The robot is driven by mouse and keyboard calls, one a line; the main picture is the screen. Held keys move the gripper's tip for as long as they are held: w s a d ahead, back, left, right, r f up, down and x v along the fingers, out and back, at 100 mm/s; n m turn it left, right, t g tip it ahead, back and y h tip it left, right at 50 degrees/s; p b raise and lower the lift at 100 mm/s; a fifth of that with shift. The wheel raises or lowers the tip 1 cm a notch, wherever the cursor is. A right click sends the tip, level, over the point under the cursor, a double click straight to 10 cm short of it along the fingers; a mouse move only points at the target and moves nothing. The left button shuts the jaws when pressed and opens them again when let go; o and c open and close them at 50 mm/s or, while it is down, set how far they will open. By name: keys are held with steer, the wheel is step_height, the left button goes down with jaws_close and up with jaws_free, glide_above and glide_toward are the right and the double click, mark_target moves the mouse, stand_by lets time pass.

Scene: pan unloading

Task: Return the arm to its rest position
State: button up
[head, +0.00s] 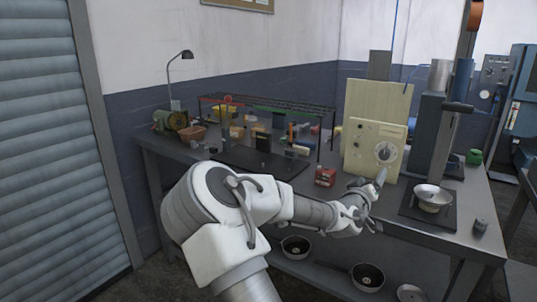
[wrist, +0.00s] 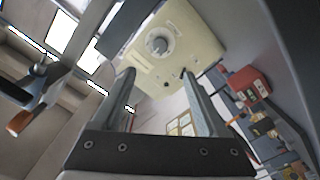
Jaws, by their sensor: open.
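My gripper (head: 376,200) is held out over the front edge of the grey workbench (head: 405,232), in front of a cream control box with a dial (head: 385,153). In the wrist view my gripper (wrist: 158,85) has two fingers apart with nothing between them, and the tilted view shows the control box (wrist: 172,45) beyond the fingertips. A shiny metal pan or bowl (head: 433,196) sits on a dark plate on the bench, to the right of my gripper and apart from it. My arm reaches across the lower middle of the head view.
A small red box (head: 325,176) stands on the bench left of my gripper. A tall press-like column (head: 428,135) rises behind the bowl. Dark round pans (head: 295,247) (head: 367,276) lie below bench height. A wire rack (head: 268,103) and clutter fill the back left.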

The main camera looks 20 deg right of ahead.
steer(key=s+a+f+m+g+y, duration=0.4)
steer(key=s+a+f+y, duration=0.15)
steer(key=f, duration=0.35)
steer(key=s+a+r+n+y, duration=0.1)
steer(key=s+a+y, duration=0.15)
steer(key=a, duration=0.45)
steer(key=s+a+r+y, duration=0.2)
steer(key=a+y, duration=0.2)
steer(key=a, duration=0.4)
steer(key=s+a+r+n+g+y, duration=0.1)
steer(key=s+a+r+n, duration=0.25)
steer(key=s+a, duration=0.5)
steer(key=s+a+r+n+g+y, duration=0.15)
steer(key=s+a+r, duration=0.3)
steer(key=s, duration=0.65)
step_height(320, 180, up, 14)
steer(key=p, duration=1.4)
steer(key=shift+s+a+f+h, duration=0.15)
steer(key=shift+f+h, duration=0.05)
steer(key=shift+h, duration=0.15)
steer(key=shift+f+t, duration=0.1)
steer(key=shift+t, duration=0.15)
steer(key=c, duration=0.4)
steer(key=shift+d, duration=0.2)
